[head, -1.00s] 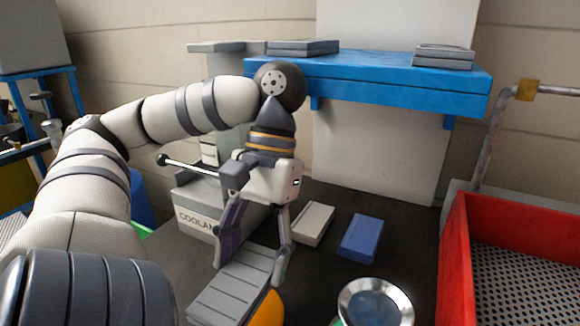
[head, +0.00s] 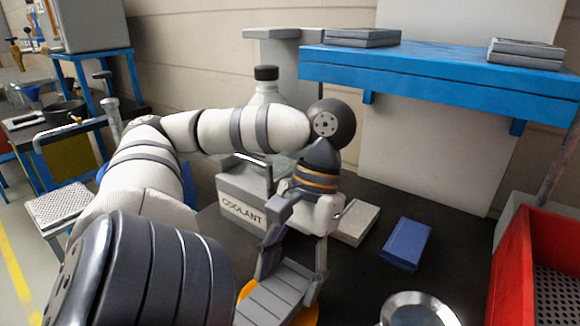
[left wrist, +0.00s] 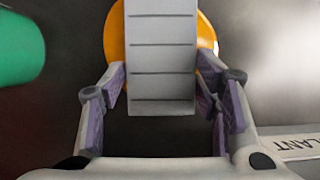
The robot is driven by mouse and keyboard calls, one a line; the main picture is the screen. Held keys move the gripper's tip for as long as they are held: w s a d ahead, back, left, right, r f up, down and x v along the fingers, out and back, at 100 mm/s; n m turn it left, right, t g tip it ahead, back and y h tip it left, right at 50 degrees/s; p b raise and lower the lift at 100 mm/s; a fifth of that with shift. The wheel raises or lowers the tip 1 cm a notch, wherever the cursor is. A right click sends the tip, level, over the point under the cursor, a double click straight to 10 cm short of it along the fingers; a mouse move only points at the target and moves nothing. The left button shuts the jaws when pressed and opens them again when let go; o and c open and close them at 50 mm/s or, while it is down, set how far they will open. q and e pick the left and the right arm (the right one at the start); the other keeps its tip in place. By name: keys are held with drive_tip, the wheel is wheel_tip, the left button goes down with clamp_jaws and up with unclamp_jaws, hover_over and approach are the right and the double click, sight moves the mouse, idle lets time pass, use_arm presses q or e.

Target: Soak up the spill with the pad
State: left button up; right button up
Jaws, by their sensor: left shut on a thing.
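My left gripper (head: 290,278) is shut on the grey ribbed pad (head: 268,302), with one finger at each side of it. The left wrist view also shows the pad (left wrist: 160,58) between the fingers. An orange round patch (head: 306,316), which looks like the spill, lies behind the pad and shows past both of its sides. It also shows in the left wrist view (left wrist: 117,38). The pad covers its middle. I cannot tell whether pad and patch touch. My right gripper is not in view.
A grey coolant box (head: 240,200) stands just left of my gripper. A pale box (head: 357,222) and a blue box (head: 407,243) lie to its right. A metal bowl (head: 418,308) is at the front, a red bin (head: 508,265) at the right. A blue shelf (head: 420,80) hangs behind.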

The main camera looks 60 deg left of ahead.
sight(290, 281)
use_arm(q)
drive_tip(key=shift+f, duration=0.55)
idle(0.4)
idle(4.5)
drive_tip(key=shift+r, duration=0.55)
drive_tip(key=r, duration=0.8)
drive_tip(key=shift+s+a, duration=0.15)
drive_tip(key=shift+s, duration=0.2)
drive_tip(key=shift+r, duration=0.25)
drive_tip(key=shift+w+d, duration=0.2)
drive_tip(key=shift+w, duration=0.1)
drive_tip(key=shift+f, duration=0.1)
